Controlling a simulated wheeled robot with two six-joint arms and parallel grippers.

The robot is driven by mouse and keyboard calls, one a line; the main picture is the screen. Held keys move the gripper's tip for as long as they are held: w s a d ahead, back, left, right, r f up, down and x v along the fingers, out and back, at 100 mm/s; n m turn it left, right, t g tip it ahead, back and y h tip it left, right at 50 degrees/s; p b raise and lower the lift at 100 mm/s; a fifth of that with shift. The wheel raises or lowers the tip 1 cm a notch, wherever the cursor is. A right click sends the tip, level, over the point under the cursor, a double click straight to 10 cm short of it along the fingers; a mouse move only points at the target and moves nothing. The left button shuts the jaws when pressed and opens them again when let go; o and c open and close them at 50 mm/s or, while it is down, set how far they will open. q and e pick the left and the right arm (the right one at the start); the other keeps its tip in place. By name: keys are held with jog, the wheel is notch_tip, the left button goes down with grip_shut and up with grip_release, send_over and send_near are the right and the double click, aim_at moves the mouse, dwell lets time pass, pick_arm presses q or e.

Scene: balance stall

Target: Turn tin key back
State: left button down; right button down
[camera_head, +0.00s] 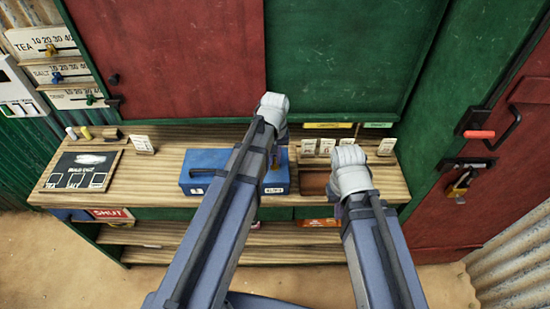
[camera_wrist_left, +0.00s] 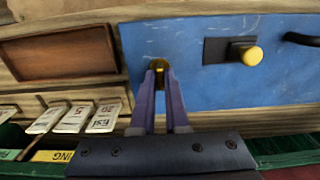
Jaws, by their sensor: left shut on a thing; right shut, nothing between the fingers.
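The blue tin (camera_head: 205,162) stands on the wooden counter, left of the middle in the head view. Its blue face fills much of the left wrist view (camera_wrist_left: 210,95). My left gripper (camera_head: 277,158) is at the tin's right end. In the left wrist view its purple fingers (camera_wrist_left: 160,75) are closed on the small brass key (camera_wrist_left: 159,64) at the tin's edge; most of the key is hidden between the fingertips. A black plate with a yellow knob (camera_wrist_left: 252,55) is on the tin beside it. My right gripper (camera_head: 338,211) is shut and empty by the brown wooden tray, partly hidden by its arm.
The brown wooden tray (camera_head: 314,181) is right of the tin, with white cards (camera_head: 308,146) behind it. A blackboard (camera_head: 84,172) lies on the counter's left. Red and green shutters (camera_head: 170,60) rise behind. A red-handled latch (camera_head: 479,134) is on the right.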

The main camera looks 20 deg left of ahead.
aim_at(275, 160)
pick_arm(q)
jog(key=c, duration=0.9)
grip_release()
notch_tip(275, 160, up, 8)
jog(key=p, duration=0.8)
jog(key=shift+f, duration=0.1)
